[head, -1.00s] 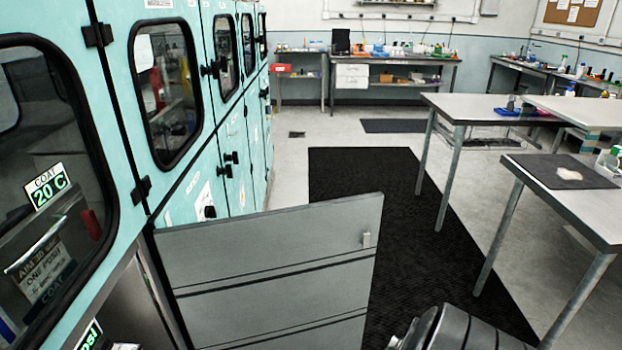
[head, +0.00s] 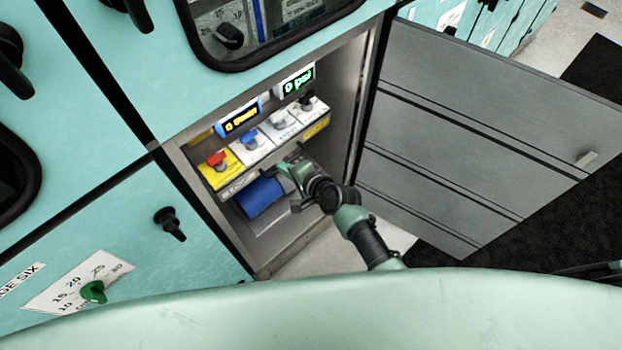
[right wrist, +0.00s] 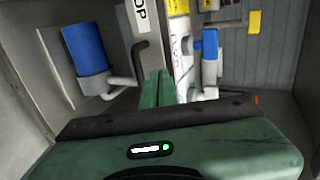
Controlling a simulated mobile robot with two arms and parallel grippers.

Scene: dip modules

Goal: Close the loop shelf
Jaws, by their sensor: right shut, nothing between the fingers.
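The loop shelf (head: 233,190) is in the open cabinet in the head view. Its front edge carries a partly hidden label, and a row of valves with red, blue and dark knobs stands on it. My right gripper (head: 287,168) is shut and empty at the shelf's front edge. In the right wrist view, the gripper's closed fingers (right wrist: 160,88) point toward the shelf edge, which shows the letters "OP". A dark bent handle (right wrist: 141,62) is just left of the fingers; I cannot tell whether they touch. My left gripper is not in view.
The grey cabinet door (head: 450,120) stands open to the right of my right arm. A blue cylinder (head: 259,197) is below the shelf and also shows in the wrist view (right wrist: 85,48). Two lit displays (head: 238,117) are above the valves. Teal cabinet fronts flank the opening.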

